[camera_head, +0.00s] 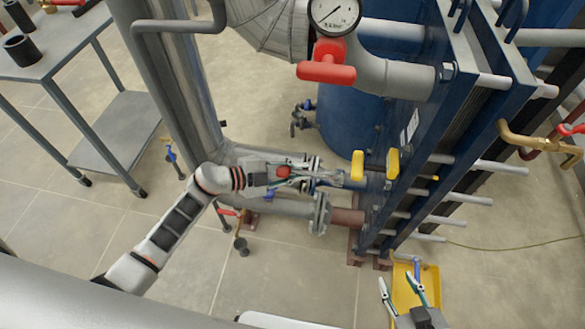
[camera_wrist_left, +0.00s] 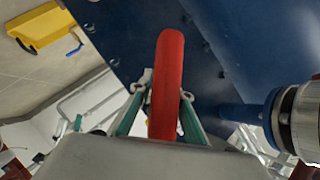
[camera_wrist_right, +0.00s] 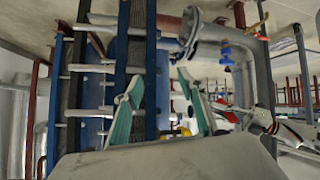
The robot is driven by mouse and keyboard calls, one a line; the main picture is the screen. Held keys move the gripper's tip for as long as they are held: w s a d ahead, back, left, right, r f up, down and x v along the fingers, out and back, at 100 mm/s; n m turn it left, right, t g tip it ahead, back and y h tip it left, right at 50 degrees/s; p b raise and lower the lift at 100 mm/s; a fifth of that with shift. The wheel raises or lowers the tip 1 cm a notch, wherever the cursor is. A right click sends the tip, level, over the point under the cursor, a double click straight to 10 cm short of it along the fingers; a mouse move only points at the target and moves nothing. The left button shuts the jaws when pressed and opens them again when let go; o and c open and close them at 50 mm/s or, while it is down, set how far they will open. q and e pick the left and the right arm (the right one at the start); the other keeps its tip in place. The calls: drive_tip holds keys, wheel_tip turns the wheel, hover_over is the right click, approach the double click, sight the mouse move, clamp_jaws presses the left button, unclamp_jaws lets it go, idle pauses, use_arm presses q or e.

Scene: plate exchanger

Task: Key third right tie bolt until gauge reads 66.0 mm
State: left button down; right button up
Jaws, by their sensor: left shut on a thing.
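The blue-plated heat exchanger (camera_head: 425,110) stands at the right of the head view. Several silver tie bolts (camera_head: 475,198) stick out of its right side; I cannot tell which is the third right one. They show at the left of the right wrist view (camera_wrist_right: 92,69). My left gripper (camera_head: 300,174) is left of the exchanger, shut on a red bar-like handle (camera_wrist_left: 167,75) standing between its fingers in the left wrist view. My right gripper (camera_head: 403,290) is open and empty at the lower right, below the bolts. No millimetre reading is legible.
A yellow tray (camera_head: 402,275) lies on the floor beside my right gripper. Two yellow blocks (camera_head: 357,165) sit near the exchanger's left face. A dial (camera_head: 335,12) and red valve handle (camera_head: 327,70) are above. Pipes (camera_head: 275,207) run low; a grey cart (camera_head: 60,55) stands left.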

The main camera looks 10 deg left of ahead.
sight(322, 176)
use_arm(q)
drive_tip(key=d+b, duration=0.1)
drive_tip(key=d, duration=0.5)
drive_tip(key=shift+d, duration=0.4)
drive_tip(key=shift+d+r, duration=0.1)
drive_tip(key=shift+d, duration=0.7)
use_arm(e)
drive_tip(key=shift+w+a+r, duration=0.15)
drive_tip(key=shift+w+r, duration=0.1)
drive_tip(key=shift+w, duration=0.15)
drive_tip(key=shift+s+f, duration=0.1)
